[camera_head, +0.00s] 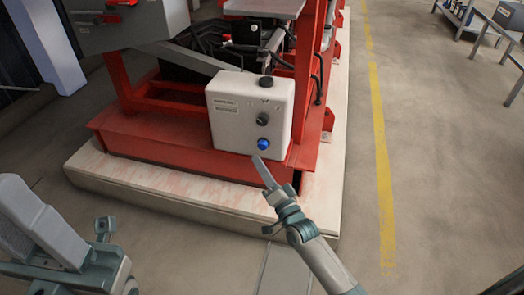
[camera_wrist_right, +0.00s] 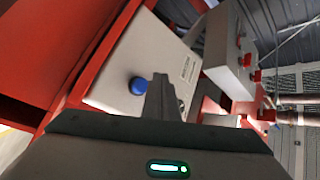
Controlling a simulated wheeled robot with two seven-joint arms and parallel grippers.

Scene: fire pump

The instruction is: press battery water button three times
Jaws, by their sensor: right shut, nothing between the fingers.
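A white box (camera_head: 249,112) stands on the red frame, with a round blue button (camera_head: 263,143) low on its front, a black knob above it and a black cap on top. My right gripper (camera_head: 262,168) is shut and empty, its tips just below the blue button in the head view. In the right wrist view the shut fingers (camera_wrist_right: 161,92) point at the box, right beside the blue button (camera_wrist_right: 138,86). Whether they touch it cannot be told. My left arm shows at the lower left, and its finger state is unclear.
The red frame (camera_head: 170,155) rests on a pale plinth (camera_head: 160,190). A grey cabinet (camera_head: 125,28) with red handles is at the upper left. Open floor with a yellow line (camera_head: 381,165) lies to the right. Metal tables stand at the far right.

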